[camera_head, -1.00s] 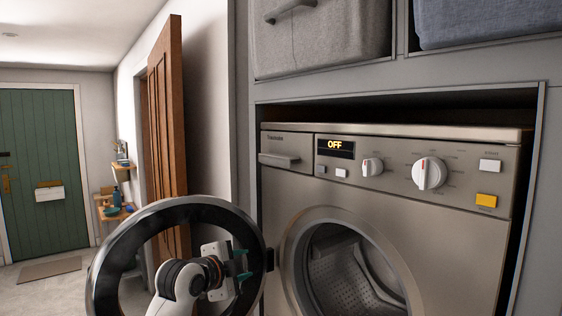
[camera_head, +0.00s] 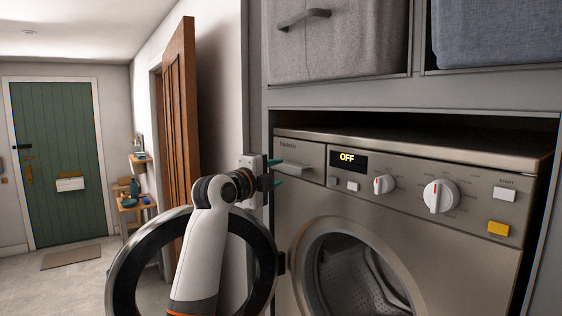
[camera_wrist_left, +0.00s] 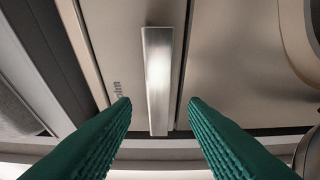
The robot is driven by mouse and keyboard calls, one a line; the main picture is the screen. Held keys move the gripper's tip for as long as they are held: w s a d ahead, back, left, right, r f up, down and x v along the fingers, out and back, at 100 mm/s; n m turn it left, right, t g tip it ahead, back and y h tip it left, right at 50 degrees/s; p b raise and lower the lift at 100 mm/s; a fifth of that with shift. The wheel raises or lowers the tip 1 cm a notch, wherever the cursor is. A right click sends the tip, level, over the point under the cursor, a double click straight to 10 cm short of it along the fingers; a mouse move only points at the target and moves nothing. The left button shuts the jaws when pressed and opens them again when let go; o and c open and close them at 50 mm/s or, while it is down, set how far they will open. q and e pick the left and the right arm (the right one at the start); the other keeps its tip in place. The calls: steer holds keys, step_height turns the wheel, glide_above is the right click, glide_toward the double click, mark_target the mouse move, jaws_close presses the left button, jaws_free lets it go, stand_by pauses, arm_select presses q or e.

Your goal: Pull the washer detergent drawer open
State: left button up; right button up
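The detergent drawer (camera_head: 299,172) is at the upper left of the washer (camera_head: 400,200), and its front looks flush with the panel. Its bar handle (camera_head: 292,170) also shows in the left wrist view (camera_wrist_left: 158,80). My left gripper (camera_head: 275,172) is open just left of the handle. In the left wrist view its two green fingers (camera_wrist_left: 160,103) are spread apart, with the near end of the handle between and just beyond their tips. I cannot tell whether either finger touches it. My right gripper is not in view.
The washer's round door (camera_head: 150,262) stands swung open to the left, behind my left arm. The washer sits in a grey cabinet (camera_head: 400,93) with fabric bins (camera_head: 340,45) above. Dials and buttons are right of the drawer.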

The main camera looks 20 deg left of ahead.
mark_target(285, 170)
arm_select(q)
steer(key=shift+p+x, duration=0.45)
steer(key=shift+x, duration=0.75)
steer(key=shift+w, duration=0.35)
steer(key=shift+d, duration=0.1)
steer(key=shift+f, duration=0.1)
jaws_close()
